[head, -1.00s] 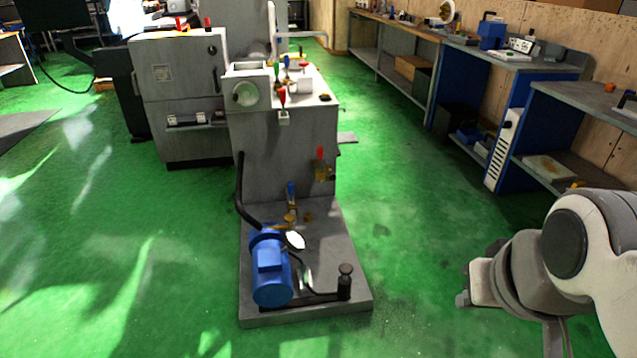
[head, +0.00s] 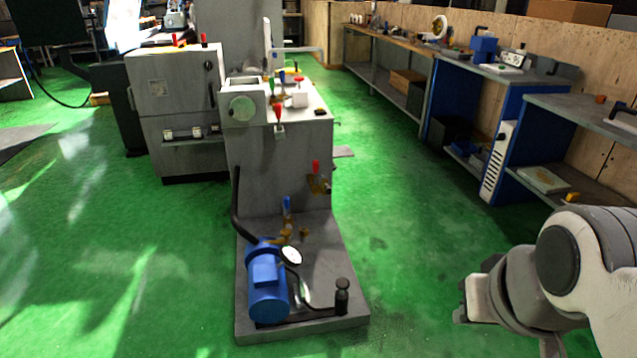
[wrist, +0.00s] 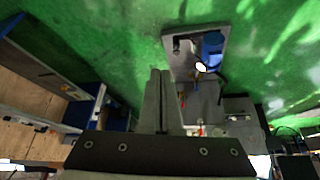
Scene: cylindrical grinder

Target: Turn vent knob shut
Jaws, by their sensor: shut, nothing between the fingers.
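The cylindrical grinder (head: 280,165) stands ahead of me. No part is marked as the vent knob, and I cannot tell which one it is. A black knob (head: 342,290) stands at the front right of the grey base plate (head: 330,245). A red-handled valve (head: 316,172) and a blue-handled valve (head: 287,208) sit above the plate. My gripper (head: 461,299) is at the lower right, well apart from the machine and over the floor. In the wrist view its fingers (wrist: 159,75) are together and empty, with the machine upside down beyond them.
A blue motor (head: 268,280) and a white-faced gauge (head: 292,255) sit on the plate. Workbenches (head: 540,110) line the right wall, close to my arm. Green floor (head: 400,250) is clear between the machine and the benches, and also to the left.

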